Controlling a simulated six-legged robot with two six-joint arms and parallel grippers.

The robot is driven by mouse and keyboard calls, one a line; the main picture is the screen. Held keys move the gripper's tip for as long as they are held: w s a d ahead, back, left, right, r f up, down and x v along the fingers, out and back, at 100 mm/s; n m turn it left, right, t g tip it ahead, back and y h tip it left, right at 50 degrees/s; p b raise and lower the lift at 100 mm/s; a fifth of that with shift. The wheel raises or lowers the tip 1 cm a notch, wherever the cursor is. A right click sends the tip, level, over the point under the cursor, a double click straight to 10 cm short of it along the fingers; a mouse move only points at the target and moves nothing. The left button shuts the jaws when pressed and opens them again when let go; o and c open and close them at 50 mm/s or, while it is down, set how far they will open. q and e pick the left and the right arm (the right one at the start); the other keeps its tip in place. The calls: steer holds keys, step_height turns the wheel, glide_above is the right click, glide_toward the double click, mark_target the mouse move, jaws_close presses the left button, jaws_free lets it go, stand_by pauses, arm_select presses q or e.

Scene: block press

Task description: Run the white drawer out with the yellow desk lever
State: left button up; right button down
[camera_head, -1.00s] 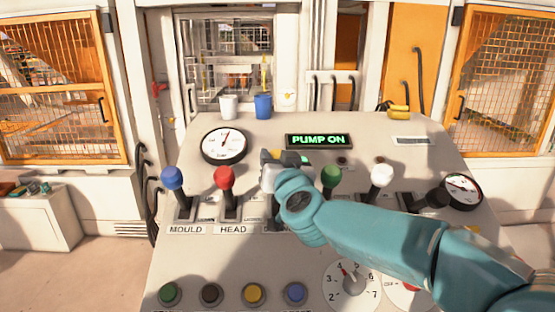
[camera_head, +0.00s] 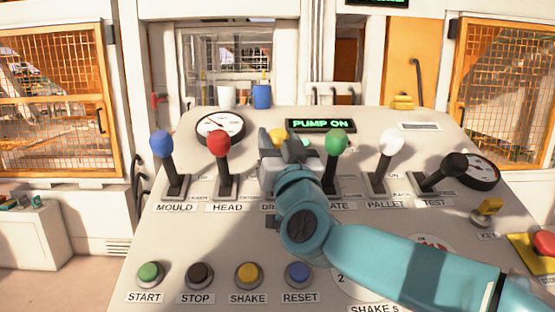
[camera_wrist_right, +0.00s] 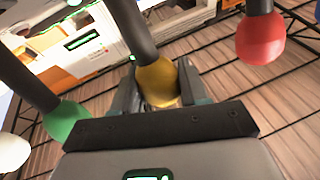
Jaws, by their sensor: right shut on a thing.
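The yellow desk lever shows its yellow knob (camera_wrist_right: 157,82) between my right fingers in the right wrist view. In the head view only a little of the yellow knob (camera_head: 278,135) shows, between the red and green levers. My right gripper (camera_head: 284,145) is shut on it, reaching over the desk from the front right. Its two dark fingers (camera_wrist_right: 155,92) stand on either side of the knob in the right wrist view. The lever's base and most of its label are hidden by my gripper. I cannot make out the white drawer. My left gripper is not in view.
A red lever (camera_head: 218,144) stands close on the left and a green lever (camera_head: 335,143) close on the right. Blue, white and black levers share the row. The display (camera_head: 320,125) reads PUMP ON. Several push buttons line the desk front; cups stand at its back.

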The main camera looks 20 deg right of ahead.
stand_by(0.3)
steer(key=c, duration=0.6)
jaws_free()
steer(key=shift+s, duration=0.1)
steer(key=b+v, duration=0.3)
steer(key=v, duration=1.3)
steer(key=shift+s+f, duration=0.2)
